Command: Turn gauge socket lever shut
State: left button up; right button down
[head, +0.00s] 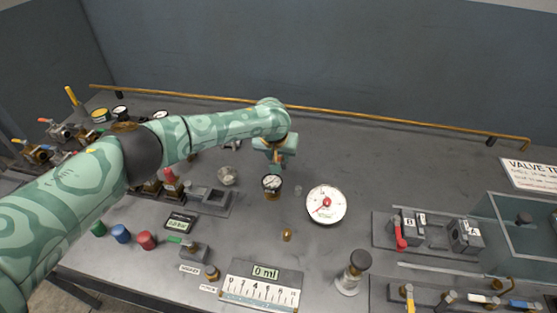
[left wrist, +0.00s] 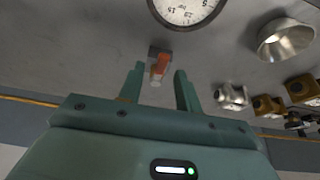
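My left gripper (head: 276,166) reaches in over the table, pointing down just behind the small round gauge (head: 272,182). In the left wrist view its two fingers (left wrist: 158,88) are apart. A short orange lever (left wrist: 158,66) with a pale end shows between and just beyond the fingertips; I cannot tell whether either finger touches it. The gauge's white dial also shows at the top of the left wrist view (left wrist: 185,8). In the head view the lever is not visible. My right gripper is not in view.
A larger white dial (head: 326,205) stands right of the gauge. A brass knob (head: 287,235) is in front. A brass rail (head: 400,120) runs along the back; the table before it is mostly clear.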

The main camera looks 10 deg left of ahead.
pick_arm(q)
jog(key=shift+w+f, duration=0.15)
jog(key=shift+f, duration=0.1)
grip_shut()
jog(key=shift+r, duration=0.1)
